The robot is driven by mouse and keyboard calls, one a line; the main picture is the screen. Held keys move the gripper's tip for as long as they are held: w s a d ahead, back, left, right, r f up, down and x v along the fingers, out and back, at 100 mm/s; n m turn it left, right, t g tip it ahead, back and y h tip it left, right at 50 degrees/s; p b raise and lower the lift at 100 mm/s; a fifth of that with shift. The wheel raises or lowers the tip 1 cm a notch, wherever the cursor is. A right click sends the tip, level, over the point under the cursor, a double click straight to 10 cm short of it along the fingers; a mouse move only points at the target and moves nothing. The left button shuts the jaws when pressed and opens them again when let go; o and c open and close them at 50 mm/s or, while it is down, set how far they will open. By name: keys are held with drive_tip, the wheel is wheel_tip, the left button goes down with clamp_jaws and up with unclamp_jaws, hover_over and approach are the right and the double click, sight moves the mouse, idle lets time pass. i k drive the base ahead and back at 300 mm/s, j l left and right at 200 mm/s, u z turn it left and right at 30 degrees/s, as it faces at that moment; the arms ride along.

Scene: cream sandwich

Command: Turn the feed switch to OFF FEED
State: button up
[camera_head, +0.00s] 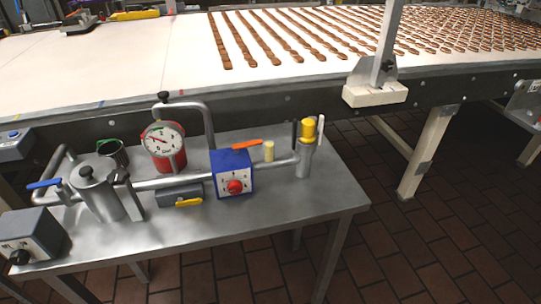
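No switch label can be read as OFF FEED at this size. A blue box (232,165) stands in the middle of the steel table (270,220), with a round red knob (235,187) on its front and small white marks around it. A grey box (42,232) stands at the table's left front corner, with a black knob (19,257) and small unreadable lettering. I cannot tell which knob is the feed switch, or which way either points. My gripper is not in view.
A pipe (275,165) runs across the table to a yellow-capped fitting (308,132). A red-bodied dial gauge (163,142) and a lidded metal pot (98,195) stand left of the blue box. A conveyor (150,60) with brown biscuits (310,40) lies behind. Tiled floor is open at right.

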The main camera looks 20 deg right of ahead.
sight(21, 257)
drive_tip(key=k+j, duration=0.3)
drive_tip(key=j, duration=0.15)
drive_tip(key=k+j, duration=0.3)
drive_tip(key=j, duration=0.2)
drive_tip(key=z, duration=0.05)
